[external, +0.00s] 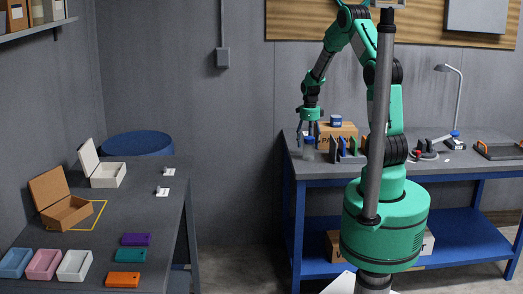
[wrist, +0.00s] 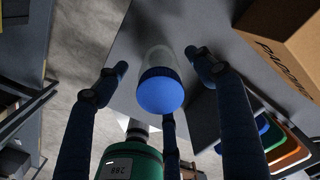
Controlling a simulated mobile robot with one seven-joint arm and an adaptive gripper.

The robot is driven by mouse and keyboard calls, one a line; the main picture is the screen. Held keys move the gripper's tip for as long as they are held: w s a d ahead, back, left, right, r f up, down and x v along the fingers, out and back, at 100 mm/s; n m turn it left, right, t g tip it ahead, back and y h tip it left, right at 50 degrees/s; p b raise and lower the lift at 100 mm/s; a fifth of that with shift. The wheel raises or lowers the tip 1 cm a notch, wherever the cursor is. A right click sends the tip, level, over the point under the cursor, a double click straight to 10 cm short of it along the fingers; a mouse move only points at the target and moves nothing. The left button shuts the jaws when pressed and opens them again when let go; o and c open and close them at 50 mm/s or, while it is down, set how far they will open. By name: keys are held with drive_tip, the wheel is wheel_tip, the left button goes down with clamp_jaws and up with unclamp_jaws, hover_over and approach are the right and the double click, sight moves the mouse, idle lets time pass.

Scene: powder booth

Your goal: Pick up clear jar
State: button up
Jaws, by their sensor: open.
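The clear jar (external: 308,153) has a blue lid and stands on the left end of the back workbench (external: 297,168). In the wrist view the jar (wrist: 158,55) shows its lid towards the camera, near the bench edge. My gripper (external: 309,126) points down just above the jar. In the wrist view my gripper (wrist: 157,64) is open, with dark fingers spread to the left and right of the jar and another below it. Visible gaps separate the side fingers from the jar. Contact with the lower finger cannot be told.
A cardboard box (external: 345,131) with a blue container (external: 336,121) on top stands right of the jar. A rack of coloured panels (external: 350,148) is close by; the panels (wrist: 275,145) show at lower right in the wrist view. A lamp (external: 459,100) stands farther right.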

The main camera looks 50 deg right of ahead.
sight(308, 152)
drive_tip(key=shift+f, duration=0.3)
drive_tip(key=shift+s+a+f+b, duration=0.1)
drive_tip(key=shift+f+b, duration=0.25)
drive_tip(key=shift+f, duration=0.95)
drive_tip(key=shift+s+f+b, duration=0.1)
drive_tip(key=shift+f+b, duration=0.25)
drive_tip(key=shift+f, duration=0.95)
drive_tip(key=shift+w, duration=0.1)
drive_tip(key=c, duration=1.5)
